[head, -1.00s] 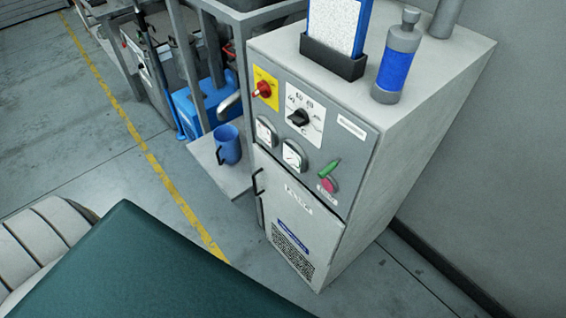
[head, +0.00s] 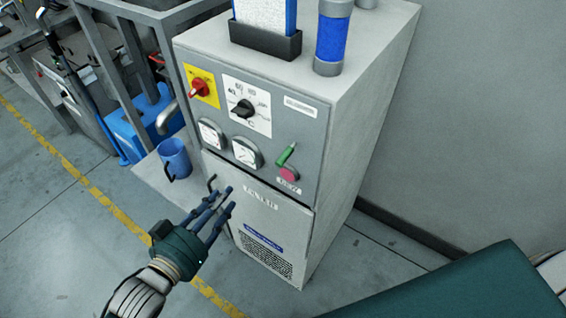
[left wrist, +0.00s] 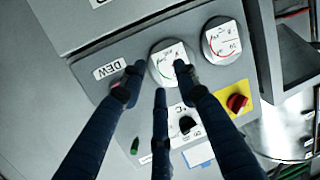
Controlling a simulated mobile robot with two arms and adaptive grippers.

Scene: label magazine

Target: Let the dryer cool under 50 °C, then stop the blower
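The dryer is a grey cabinet (head: 262,225) with a sloped control panel. The panel carries a red rotary switch (head: 199,88) on a yellow plate and a black knob (head: 243,109) on a white °C dial. Below are a left gauge (head: 212,134) and a right gauge (head: 247,152), whose readings are too small to tell. A green lever (head: 287,154) sits above a pink-red button or lamp (head: 289,174). My left gripper (head: 222,198) is open and empty before the cabinet. In the left wrist view its spread fingers overlap the right gauge (left wrist: 170,63).
A black holder (head: 264,40) and a blue-banded bottle (head: 333,38) stand on the cabinet top. A blue mug (head: 175,158) sits on a low shelf to the left. Open floor lies in front.

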